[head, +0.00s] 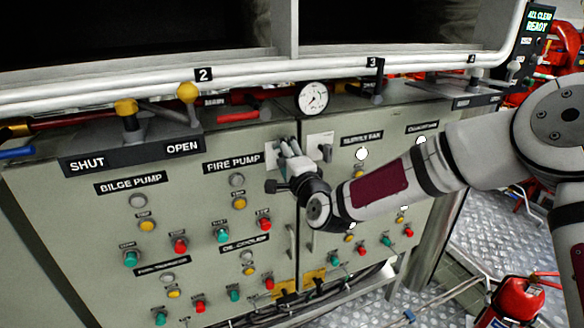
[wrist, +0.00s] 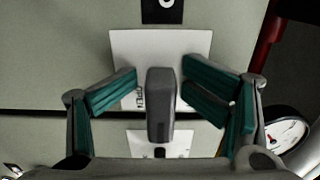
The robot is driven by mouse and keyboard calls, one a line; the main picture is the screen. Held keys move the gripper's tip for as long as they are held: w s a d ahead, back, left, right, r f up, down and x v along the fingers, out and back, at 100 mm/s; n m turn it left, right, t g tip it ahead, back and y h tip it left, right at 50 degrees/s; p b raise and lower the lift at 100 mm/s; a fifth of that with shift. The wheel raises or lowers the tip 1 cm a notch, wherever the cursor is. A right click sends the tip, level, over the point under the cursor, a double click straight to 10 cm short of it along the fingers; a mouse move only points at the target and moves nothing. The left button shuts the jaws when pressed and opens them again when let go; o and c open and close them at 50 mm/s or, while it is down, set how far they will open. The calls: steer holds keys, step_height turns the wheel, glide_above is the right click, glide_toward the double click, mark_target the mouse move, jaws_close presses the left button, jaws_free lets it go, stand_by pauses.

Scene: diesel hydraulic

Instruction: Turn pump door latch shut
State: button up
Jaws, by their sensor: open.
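The latch handle (wrist: 161,105) is a dark grey bar on a white plate (wrist: 190,42) in the wrist view. It stands upright in that picture, and its lower end overlaps the dark door seam. Lettering on the plate is partly hidden by the handle. My gripper (wrist: 160,85) is open, with one teal-padded finger on each side of the handle and visible gaps to it. In the head view my gripper (head: 286,152) is at the left door's upper right edge, hiding the handle; part of the white plate (head: 270,152) shows.
A second latch (head: 325,152) on a white plate sits on the right door, close to my gripper. A pressure gauge (head: 312,97) and white pipes (head: 150,88) are above. Buttons cover both doors. A red extinguisher (head: 518,298) stands on the floor at right.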

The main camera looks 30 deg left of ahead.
steer(key=shift+o, duration=0.4)
steer(key=shift+w+a, duration=0.2)
steer(key=shift+a, duration=0.05)
steer(key=c, duration=0.4)
steer(key=shift+s+d, duration=0.35)
steer(key=shift+d, duration=0.05)
steer(key=shift+c, duration=0.7)
steer(key=shift+p+v, duration=0.7)
steer(key=shift+v, duration=0.6)
jaws_close()
jaws_free()
